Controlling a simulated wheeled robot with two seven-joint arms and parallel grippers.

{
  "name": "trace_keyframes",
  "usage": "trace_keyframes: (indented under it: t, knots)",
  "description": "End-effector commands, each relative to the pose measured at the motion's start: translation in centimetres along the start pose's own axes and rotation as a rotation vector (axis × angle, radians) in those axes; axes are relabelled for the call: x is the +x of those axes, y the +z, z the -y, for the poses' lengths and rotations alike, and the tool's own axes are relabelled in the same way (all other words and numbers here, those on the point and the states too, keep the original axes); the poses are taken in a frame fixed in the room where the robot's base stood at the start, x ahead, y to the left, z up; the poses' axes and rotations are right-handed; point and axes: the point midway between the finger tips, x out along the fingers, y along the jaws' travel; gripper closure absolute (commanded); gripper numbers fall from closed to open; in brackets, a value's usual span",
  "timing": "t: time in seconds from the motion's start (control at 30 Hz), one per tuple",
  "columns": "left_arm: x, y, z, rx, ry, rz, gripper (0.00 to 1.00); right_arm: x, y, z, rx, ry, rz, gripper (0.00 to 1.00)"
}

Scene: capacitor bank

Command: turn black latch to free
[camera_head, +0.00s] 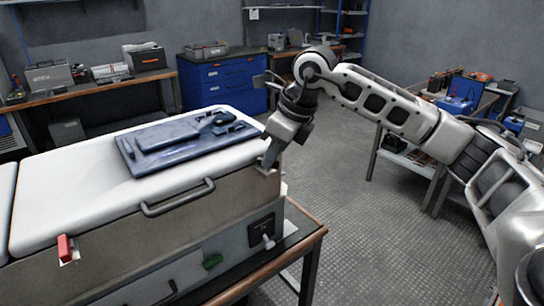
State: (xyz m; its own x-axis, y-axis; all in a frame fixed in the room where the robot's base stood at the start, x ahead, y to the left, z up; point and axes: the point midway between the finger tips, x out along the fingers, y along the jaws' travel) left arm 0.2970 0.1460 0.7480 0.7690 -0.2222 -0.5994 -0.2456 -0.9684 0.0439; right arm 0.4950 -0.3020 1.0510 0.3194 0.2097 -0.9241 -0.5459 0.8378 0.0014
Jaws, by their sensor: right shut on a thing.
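The large grey-beige case with a white lid (75,190) stands on a table on the left. My right gripper (268,162) reaches down to the lid's right front corner. It is shut on the black latch there, which the fingers mostly hide, so I cannot tell how far the latch is turned. A red latch (66,248) sits on the front of the case at the left. My left gripper is not in view.
A dark blue plate-like part (185,140) lies on the lid. A handle (178,198) sticks out of the case front. Workbenches and a blue cabinet (222,84) stand behind. The floor (345,215) right of the case is clear.

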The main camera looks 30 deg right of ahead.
Motion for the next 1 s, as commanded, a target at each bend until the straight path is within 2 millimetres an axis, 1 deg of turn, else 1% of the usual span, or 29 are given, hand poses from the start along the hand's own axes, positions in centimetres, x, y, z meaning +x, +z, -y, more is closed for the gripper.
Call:
trace_keyframes:
  t: [0.63, 1.0]
  knots:
    - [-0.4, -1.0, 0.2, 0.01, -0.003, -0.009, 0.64, -0.2, 0.5, 0.7, -0.566, 0.235, 0.005, 1.0]
    - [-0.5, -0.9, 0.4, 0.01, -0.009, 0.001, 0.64, -0.1, 0.7, 0.9, -0.846, 0.348, 0.004, 1.0]
